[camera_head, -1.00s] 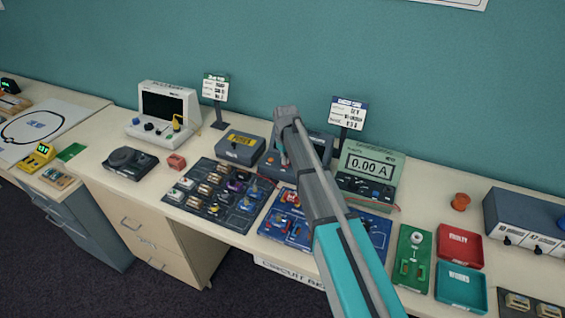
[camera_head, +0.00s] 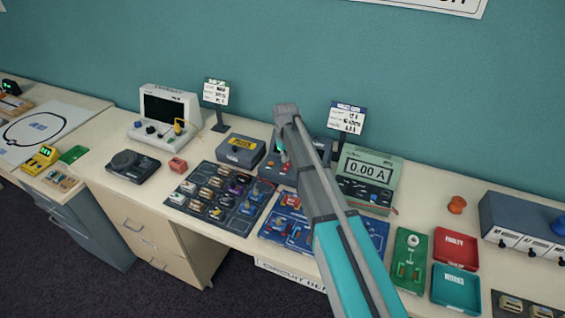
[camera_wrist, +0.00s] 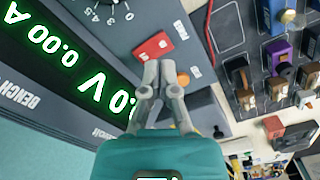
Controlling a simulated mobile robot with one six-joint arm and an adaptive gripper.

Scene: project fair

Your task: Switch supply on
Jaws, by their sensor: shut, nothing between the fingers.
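The bench supply (camera_wrist: 75,75) fills the left of the wrist view, tilted in the picture. Its green display reads 0.00 A and 0.0 V, the latter partly covered by my gripper. A red rocker switch (camera_wrist: 152,47) with white marks sits on its front panel. My gripper (camera_wrist: 160,66) is shut and empty, with its fingertips right at the lower edge of the switch. I cannot tell whether they touch it. An orange round part (camera_wrist: 183,78) is just right of the fingertips. In the head view the supply (camera_head: 268,169) is largely hidden behind my arm.
A component board (camera_wrist: 265,60) with several parts lies beside the supply. A dark box with a yellow label (camera_head: 241,150) stands left of it, and a meter (camera_head: 368,170) reading 0.00 A stands right. A sign (camera_head: 347,118) rises behind. Red and teal trays (camera_head: 455,248) are further right.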

